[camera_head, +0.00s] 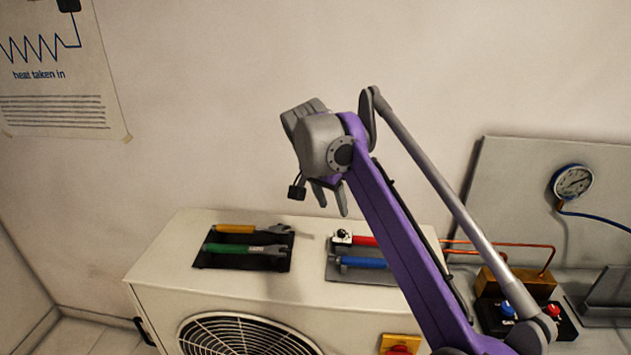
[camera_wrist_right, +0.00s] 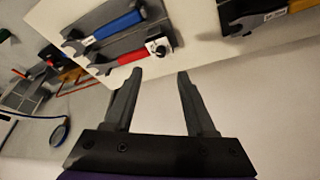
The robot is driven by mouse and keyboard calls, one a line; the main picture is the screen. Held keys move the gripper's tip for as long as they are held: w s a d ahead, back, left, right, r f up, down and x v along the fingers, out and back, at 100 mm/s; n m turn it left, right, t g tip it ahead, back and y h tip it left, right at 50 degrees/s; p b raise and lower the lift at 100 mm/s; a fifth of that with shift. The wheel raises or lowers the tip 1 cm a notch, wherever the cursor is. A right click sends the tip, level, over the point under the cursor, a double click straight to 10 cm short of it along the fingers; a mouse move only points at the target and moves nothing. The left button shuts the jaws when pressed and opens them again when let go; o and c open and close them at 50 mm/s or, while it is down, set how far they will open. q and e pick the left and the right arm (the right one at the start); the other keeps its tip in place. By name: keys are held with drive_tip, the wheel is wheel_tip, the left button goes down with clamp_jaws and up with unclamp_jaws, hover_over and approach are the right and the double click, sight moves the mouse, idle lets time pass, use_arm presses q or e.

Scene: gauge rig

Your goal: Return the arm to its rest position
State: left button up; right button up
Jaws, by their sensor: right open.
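My right arm (camera_head: 400,235), purple and grey, reaches up from the lower right in the head view. Its gripper (camera_head: 329,198) hangs above the back of the white unit, pointing downward, with nothing between the fingers. In the right wrist view the two dark fingers (camera_wrist_right: 158,100) are spread apart and empty. Beyond their tips are the red-handled tool (camera_wrist_right: 120,60) and the blue-handled wrench (camera_wrist_right: 105,30); the gripper is apart from both. My left gripper is in neither view.
The white fan unit (camera_head: 155,265) carries a dark mat (camera_head: 240,264) with yellow-handled and green-handled wrenches. The blue-handled (camera_head: 362,262) and red-handled tools lie right of it. A gauge (camera_head: 572,183), copper pipes and a brass block (camera_head: 515,285) stand at right.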

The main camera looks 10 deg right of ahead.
drive_tip(key=s+d+f+n+t+y, duration=0.1)
drive_tip(key=s+f+n, duration=0.3)
drive_tip(key=s+f, duration=0.8)
drive_tip(key=s+d+f+n+t+y, duration=0.2)
drive_tip(key=s+f+n, duration=0.3)
drive_tip(key=s+f, duration=0.7)
drive_tip(key=s+d, duration=0.1)
drive_tip(key=s, duration=0.3)
drive_tip(key=shift+f, duration=0.1)
